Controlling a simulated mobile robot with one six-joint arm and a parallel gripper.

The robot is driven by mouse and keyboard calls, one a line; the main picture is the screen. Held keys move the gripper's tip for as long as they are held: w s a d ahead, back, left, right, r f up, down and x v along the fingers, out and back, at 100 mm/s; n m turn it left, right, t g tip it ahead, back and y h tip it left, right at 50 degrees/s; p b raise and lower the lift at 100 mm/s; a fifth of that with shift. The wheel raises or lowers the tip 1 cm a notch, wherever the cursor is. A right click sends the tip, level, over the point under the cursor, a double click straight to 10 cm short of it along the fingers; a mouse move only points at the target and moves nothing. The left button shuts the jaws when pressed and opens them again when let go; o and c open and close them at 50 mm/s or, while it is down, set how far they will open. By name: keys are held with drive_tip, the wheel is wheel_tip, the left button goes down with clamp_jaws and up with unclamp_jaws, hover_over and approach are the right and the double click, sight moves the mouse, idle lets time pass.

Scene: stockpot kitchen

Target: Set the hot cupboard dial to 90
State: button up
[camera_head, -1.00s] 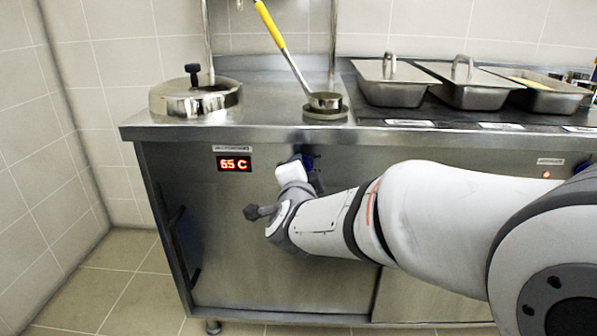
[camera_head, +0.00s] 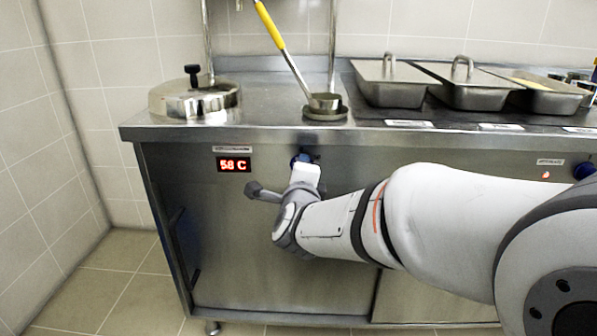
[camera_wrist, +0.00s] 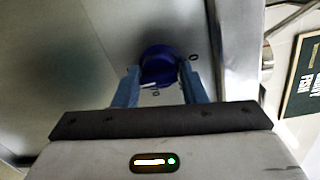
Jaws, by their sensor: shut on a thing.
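The hot cupboard dial (camera_head: 305,159) is a blue knob on the steel front below the counter edge, partly hidden by my wrist in the head view. In the wrist view the dial (camera_wrist: 158,66) sits between the two blue fingers of my gripper (camera_wrist: 160,88), which is shut on it. A white pointer mark shows on the dial's lower edge. The red display (camera_head: 234,164) left of the dial reads 58 C.
A second blue knob (camera_head: 584,170) is at the far right, with a small red light (camera_head: 545,175) left of it. A steel round lid (camera_head: 194,98), a yellow-handled ladle (camera_head: 281,45) and lidded pans (camera_head: 395,84) stand on the counter above.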

drive_tip(key=shift+a+r, duration=0.1)
drive_tip(key=shift+r, duration=0.05)
drive_tip(key=o, duration=1)
drive_tip(key=shift+c, duration=0.2)
drive_tip(key=s+p, duration=0.2)
drive_tip(key=s, duration=0.5)
drive_tip(key=shift+s+r, duration=0.2)
drive_tip(key=shift+s, duration=0.2)
drive_tip(key=shift+p, duration=0.3)
